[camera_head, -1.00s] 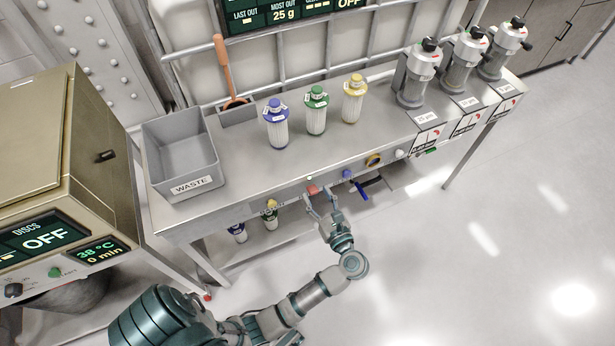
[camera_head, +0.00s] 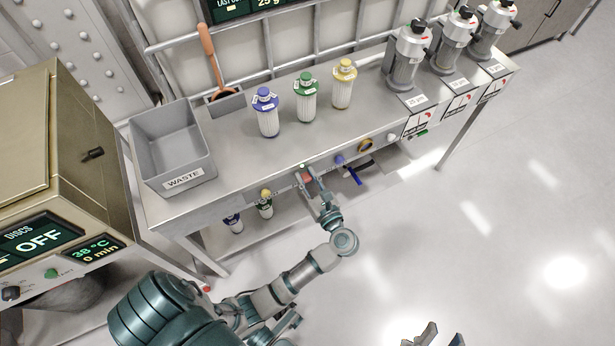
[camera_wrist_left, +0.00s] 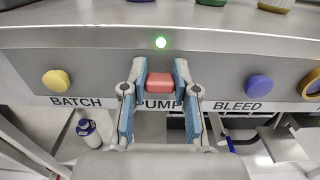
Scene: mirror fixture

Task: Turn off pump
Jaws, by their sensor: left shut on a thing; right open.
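The pump control is a red knob (camera_wrist_left: 160,82) on the bench's front panel, above a label partly hidden that reads "PUM". A small green light (camera_wrist_left: 161,42) glows above it. My left gripper (camera_wrist_left: 160,88) is shut on the red knob, one finger on each side. In the head view my left gripper (camera_head: 309,176) reaches the front panel from below, with the red knob between its fingers. My right gripper (camera_head: 436,336) shows only its fingertips at the bottom edge of the head view, open and apart, far from the bench.
A yellow knob (camera_wrist_left: 56,80) labelled BATCH is left of the red one; a blue knob (camera_wrist_left: 259,88) labelled BLEED is right. On the bench stand a grey waste bin (camera_head: 178,150) and blue, green and yellow-capped filters. Floor at right is clear.

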